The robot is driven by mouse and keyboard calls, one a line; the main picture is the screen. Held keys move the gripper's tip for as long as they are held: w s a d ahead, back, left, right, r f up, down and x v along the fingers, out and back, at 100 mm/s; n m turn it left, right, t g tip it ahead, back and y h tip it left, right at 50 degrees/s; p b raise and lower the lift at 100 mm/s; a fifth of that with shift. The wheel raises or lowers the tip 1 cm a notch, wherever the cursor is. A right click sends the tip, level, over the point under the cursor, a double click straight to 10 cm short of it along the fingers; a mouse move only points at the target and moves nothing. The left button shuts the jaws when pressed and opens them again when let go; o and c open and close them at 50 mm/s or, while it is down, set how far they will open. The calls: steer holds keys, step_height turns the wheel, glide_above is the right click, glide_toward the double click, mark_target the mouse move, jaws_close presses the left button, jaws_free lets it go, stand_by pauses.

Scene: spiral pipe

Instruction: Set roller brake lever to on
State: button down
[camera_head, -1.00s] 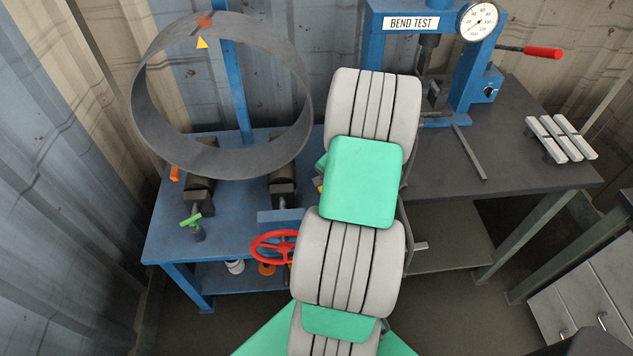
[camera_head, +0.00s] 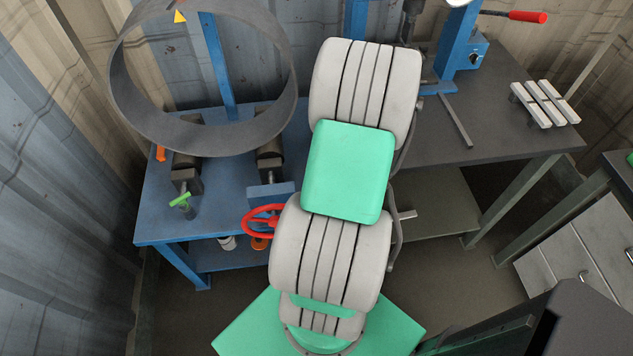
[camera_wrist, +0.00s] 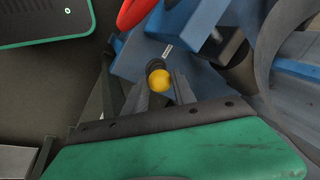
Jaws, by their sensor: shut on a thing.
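In the wrist view a lever with a yellow round knob (camera_wrist: 161,81) and a dark part just behind it stands between the fingers of my gripper (camera_wrist: 160,90). The fingers are shut on this lever, close under the knob. I take it as the brake lever; no on or off marking is readable. In the head view my own arm hides the gripper and this lever. The blue roller bench (camera_head: 215,215) carries dark rollers (camera_head: 270,152) under a big grey pipe ring (camera_head: 125,105).
A red handwheel (camera_head: 260,222) is on the bench front, close to the gripper in the wrist view (camera_wrist: 134,12). A green-handled clamp (camera_head: 181,199) is at the bench's left. A dark table (camera_head: 500,135) with a blue press (camera_head: 459,62) stands to the right.

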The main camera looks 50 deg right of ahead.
steer(key=shift+s+a+f, duration=0.7)
steer(key=shift+s, duration=0.05)
steer(key=c, duration=1.2)
jaws_free()
steer(key=shift+s, duration=0.1)
steer(key=shift+c, duration=0.2)
steer(key=shift+o, duration=1)
steer(key=shift+d+r, duration=0.1)
steer(key=shift+w+d+r, duration=0.25)
steer(key=shift+w, duration=0.05)
steer(key=shift+r, duration=0.1)
steer(key=v, duration=0.7)
steer(key=shift+r, duration=0.3)
steer(key=shift+s, duration=0.1)
